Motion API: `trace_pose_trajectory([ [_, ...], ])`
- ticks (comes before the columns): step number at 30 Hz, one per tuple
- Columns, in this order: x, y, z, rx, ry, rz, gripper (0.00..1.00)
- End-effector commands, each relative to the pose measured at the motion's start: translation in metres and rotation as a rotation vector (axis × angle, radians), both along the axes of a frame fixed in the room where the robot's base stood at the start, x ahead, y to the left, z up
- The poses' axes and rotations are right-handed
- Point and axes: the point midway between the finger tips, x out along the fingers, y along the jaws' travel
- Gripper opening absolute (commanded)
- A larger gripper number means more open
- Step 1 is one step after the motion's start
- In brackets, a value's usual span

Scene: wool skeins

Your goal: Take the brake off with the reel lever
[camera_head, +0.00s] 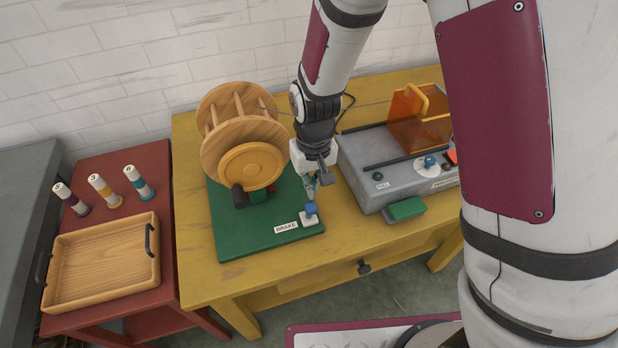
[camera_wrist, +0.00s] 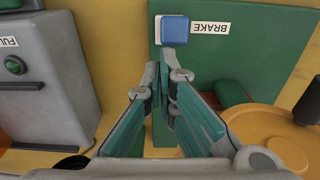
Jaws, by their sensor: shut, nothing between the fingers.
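The reel lever shows as a blue block (camera_head: 310,208) on a pale mount at the front right of the green reel base (camera_head: 245,235), beside a white BRAKE label (camera_head: 286,227). In the wrist view the blue block (camera_wrist: 175,30) is at the top, next to the label (camera_wrist: 210,27). My gripper (camera_head: 313,187) is just behind and above the lever in the head view. In the wrist view my gripper (camera_wrist: 162,74) has its tips together with nothing between them, below the block in the picture. Whether the tips touch the lever cannot be told.
The wooden reel (camera_head: 240,118) with its round disc and dark crank handle (camera_head: 239,195) stands left of my gripper. A grey machine (camera_head: 375,155) with an orange guard stands close on the right. A red table (camera_head: 115,235) holds a wooden tray (camera_head: 105,262) and several spools.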

Motion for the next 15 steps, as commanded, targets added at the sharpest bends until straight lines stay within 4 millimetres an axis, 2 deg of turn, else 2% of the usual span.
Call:
trace_pose_trajectory([
  [8,0.0001,-0.0003,0.0000,0.000,0.000,0.000,0.00],
  [15,0.0000,-0.0002,0.0089,0.001,-0.002,0.000,0.00],
])
